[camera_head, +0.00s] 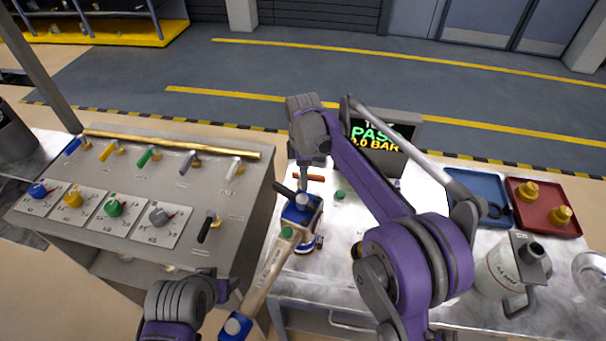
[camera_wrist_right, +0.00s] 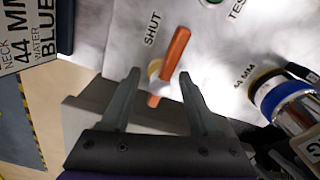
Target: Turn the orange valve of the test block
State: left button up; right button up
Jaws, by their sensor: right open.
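The orange valve handle (camera_wrist_right: 170,65) lies between the open fingertips of my right gripper (camera_wrist_right: 160,78) in the right wrist view, with its lower end between the fingers. A printed SHUT label is beside its upper end. In the head view only part of the orange handle (camera_head: 315,178) shows, next to my right gripper (camera_head: 311,163), which is partly hidden. The fingers appear apart from the handle. My left gripper (camera_head: 226,290) is at the bottom, near the long beige tool; whether it is open is unclear.
A beige tool with a blue head (camera_head: 299,213) stands close in front of the valve; a blue-and-metal fitting (camera_wrist_right: 285,98) is right of it in the wrist view. The screen (camera_head: 378,145) reads PASS. A grey panel (camera_head: 250,205) with coloured valves stands left; trays (camera_head: 540,222) and a canister (camera_head: 497,274) are right.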

notch_tip(320, 180, up, 11)
jog(key=shift+p, duration=0.4)
jog(key=shift+f, duration=0.1)
dwell(0.3)
